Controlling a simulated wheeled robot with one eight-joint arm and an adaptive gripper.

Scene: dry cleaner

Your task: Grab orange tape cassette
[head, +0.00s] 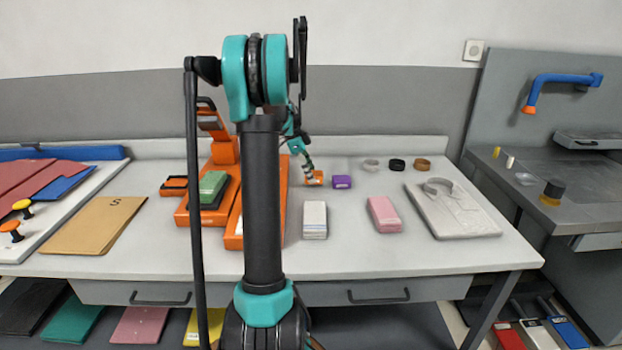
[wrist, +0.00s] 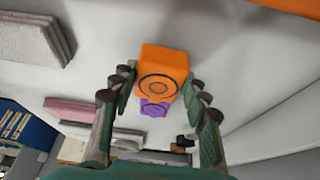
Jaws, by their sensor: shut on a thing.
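The orange tape cassette (head: 315,179) is on the white table, just left of the purple cassette (head: 342,182). My gripper (head: 307,176) reaches down to it from behind my arm. In the wrist view the orange cassette (wrist: 163,68), a small block with a dark ring on its face, is between the two fingers of my gripper (wrist: 161,86). My gripper is shut on it. The purple cassette (wrist: 154,108) shows right beside it, outside the grip. My arm partly hides the gripper in the head view.
A white block (head: 315,220) and a pink block (head: 384,214) stand nearer the front edge. Tape rolls (head: 397,164) lie to the right, near a grey packet (head: 452,208). An orange machine (head: 233,233) is on the left. Clear table lies between the blocks.

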